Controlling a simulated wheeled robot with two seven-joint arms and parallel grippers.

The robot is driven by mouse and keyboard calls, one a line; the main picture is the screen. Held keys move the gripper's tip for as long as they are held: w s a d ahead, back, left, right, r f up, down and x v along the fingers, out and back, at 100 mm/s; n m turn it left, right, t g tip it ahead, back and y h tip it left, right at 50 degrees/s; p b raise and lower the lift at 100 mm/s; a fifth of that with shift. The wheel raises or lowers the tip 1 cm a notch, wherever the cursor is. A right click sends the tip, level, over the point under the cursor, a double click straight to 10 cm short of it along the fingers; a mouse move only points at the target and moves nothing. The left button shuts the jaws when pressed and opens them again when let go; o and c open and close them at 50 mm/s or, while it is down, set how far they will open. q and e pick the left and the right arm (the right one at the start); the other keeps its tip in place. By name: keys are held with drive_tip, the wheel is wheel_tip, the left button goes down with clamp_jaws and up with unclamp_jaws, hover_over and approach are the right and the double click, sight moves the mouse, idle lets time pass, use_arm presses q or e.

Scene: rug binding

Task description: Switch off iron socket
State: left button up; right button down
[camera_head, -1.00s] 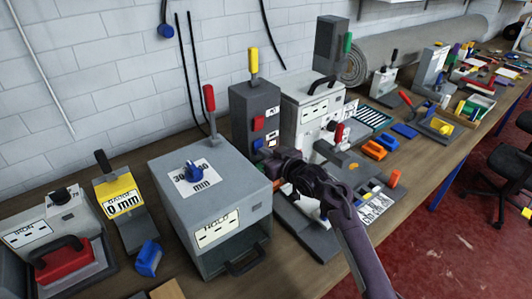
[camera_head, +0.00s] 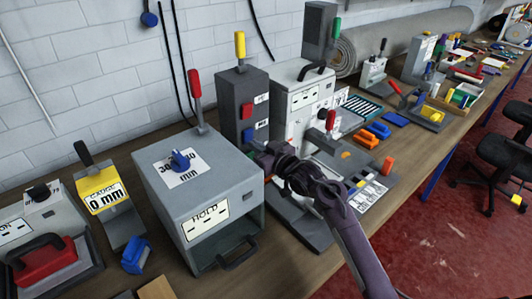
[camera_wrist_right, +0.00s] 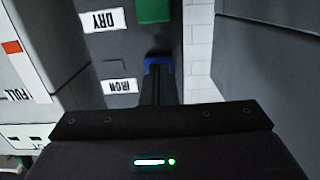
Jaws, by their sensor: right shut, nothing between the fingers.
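A dark grey switch post (camera_head: 234,92) stands against the wall with a yellow lever on top. Its face carries a red rocker (camera_head: 247,110) and below it a blue rocker (camera_head: 248,134). In the right wrist view, which is upside down, the blue rocker (camera_wrist_right: 155,60) sits beside the label IRON (camera_wrist_right: 119,86). A green rocker (camera_wrist_right: 154,10) sits beside the label DRY. My right gripper (camera_head: 262,157) is shut and empty in front of the post's lower face. Its fingertips (camera_wrist_right: 158,68) overlap the blue rocker; I cannot tell whether they touch. My left gripper is not in view.
A big grey press (camera_head: 200,210) stands close left of my right gripper. A light grey machine (camera_head: 293,93) with a red lever stands close right. The gap between them is narrow. A red iron (camera_head: 45,262) rests at the left edge. Orange and blue clamps lie right on the workbench.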

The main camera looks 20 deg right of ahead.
drive_tip(key=b+v, duration=0.1)
drive_tip(key=v, duration=0.6)
idle(0.4)
